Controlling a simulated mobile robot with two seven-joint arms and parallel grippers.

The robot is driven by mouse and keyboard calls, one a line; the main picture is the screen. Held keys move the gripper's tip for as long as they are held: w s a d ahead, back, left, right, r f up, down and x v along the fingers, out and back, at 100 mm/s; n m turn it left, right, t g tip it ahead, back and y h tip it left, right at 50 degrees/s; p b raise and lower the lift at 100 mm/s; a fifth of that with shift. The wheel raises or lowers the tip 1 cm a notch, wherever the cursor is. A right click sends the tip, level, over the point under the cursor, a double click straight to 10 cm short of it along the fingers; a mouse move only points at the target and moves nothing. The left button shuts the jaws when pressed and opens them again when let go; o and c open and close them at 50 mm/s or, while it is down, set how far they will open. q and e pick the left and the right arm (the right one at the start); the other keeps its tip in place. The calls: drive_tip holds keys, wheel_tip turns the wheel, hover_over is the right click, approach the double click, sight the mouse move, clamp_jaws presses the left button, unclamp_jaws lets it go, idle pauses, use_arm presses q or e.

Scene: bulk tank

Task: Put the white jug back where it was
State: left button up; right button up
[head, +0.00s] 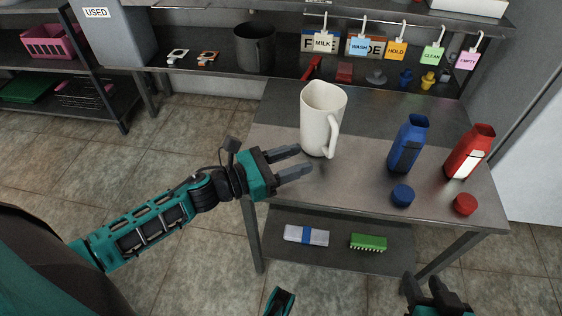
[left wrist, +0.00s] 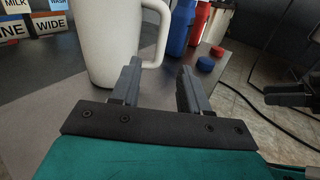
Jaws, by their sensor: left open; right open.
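The white jug (head: 316,122) stands upright on the metal table (head: 358,190), its handle toward the front right. My left gripper (head: 304,161) is open and empty at the table's left front, just short of the jug's base. In the left wrist view the jug (left wrist: 105,45) stands ahead of the open fingers (left wrist: 158,85), mostly to the left, with its handle ahead of the gap. The fingers are not around the handle. My right gripper (head: 438,290) is low at the bottom right, in front of the table, open and apart from everything.
A blue bottle (head: 407,148) and a red bottle (head: 469,155) stand uncapped at right, with a blue cap (head: 402,195) and a red cap (head: 465,204) before them. Tags hang above a back shelf holding a dark pot (head: 254,48). A green brush (head: 368,242) lies on the lower shelf.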

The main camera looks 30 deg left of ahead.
use_arm(q)
drive_tip(key=shift+v, duration=1.45)
